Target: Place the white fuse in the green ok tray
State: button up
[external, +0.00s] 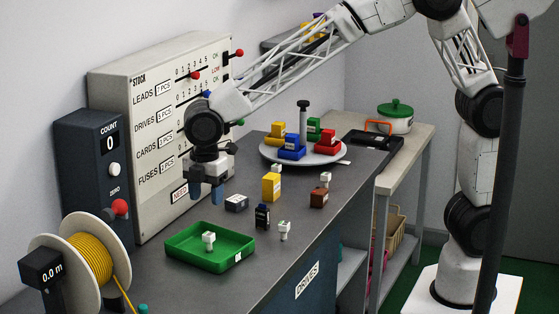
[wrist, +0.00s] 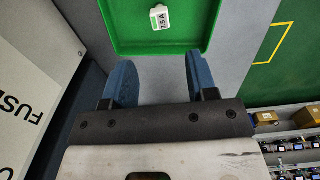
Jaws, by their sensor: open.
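The green tray (external: 178,257) sits on the grey bench, and its wall and floor also show at the top of the wrist view (wrist: 187,38). A white fuse (external: 209,237) stands inside it; in the wrist view this fuse (wrist: 160,18) has a marking that looks like 7.5A. My gripper (external: 206,194) is above the bench, up and behind the tray. Its blue fingers are apart with nothing between them in the wrist view (wrist: 160,64). Another white fuse-like piece (external: 285,231) stands on the bench right of the tray.
A yellow block (external: 271,187), a brown block (external: 318,198), a dark piece (external: 262,217) and a grey-white piece (external: 236,203) stand on the bench. A plate (external: 333,155) of coloured blocks is farther back. The stock panel (external: 113,78) and wire spool (external: 57,247) are at left.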

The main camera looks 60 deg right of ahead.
dwell(0.3)
jog(key=s+d+r+m, duration=0.3)
jog(key=d, duration=0.5)
jog(key=s+d+r+m+t, duration=0.1)
jog(key=s+d+r+m, duration=0.2)
jog(key=d, duration=0.4)
jog(key=s+d+r+m, duration=0.2)
jog(key=s+d+r, duration=0.15)
jog(key=d, duration=0.45)
jog(key=s+d+f+m, duration=0.1)
jog(key=s+d+m, duration=0.4)
jog(key=s+d, duration=0.3)
jog(key=s+d+f+m+t, duration=0.1)
jog(key=s+d+m, duration=0.4)
jog(key=s+d, duration=0.4)
jog(key=s, duration=0.4)
jog(key=shift+s+f+t, duration=0.15)
jog(key=shift+s+t, duration=0.1)
jog(key=shift+t, duration=0.05)
